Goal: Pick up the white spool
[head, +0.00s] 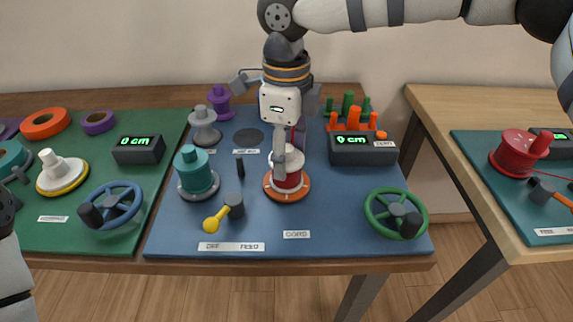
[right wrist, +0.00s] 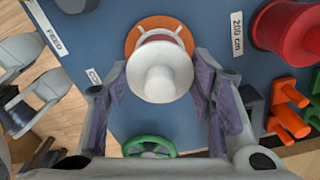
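The white spool (head: 289,163) has red cord wound low on it and stands upright on an orange round base (head: 273,191) on the blue mat. In the right wrist view the white spool (right wrist: 160,71) shows from above, with its orange base (right wrist: 142,27) behind it. My right gripper (head: 289,150) comes down over the spool from above and hides part of it. In the right wrist view its two fingers (right wrist: 162,92) are wide apart, one on each side of the spool, with visible gaps between. My left gripper is not in view.
A teal spool (head: 196,172) and yellow-handled crank (head: 227,209) stand to the left. A green handwheel (head: 396,214) is at the right. A 0 cm display box (head: 363,150) and orange pegs (head: 353,121) are behind. A red spool (right wrist: 295,30) shows in the wrist view.

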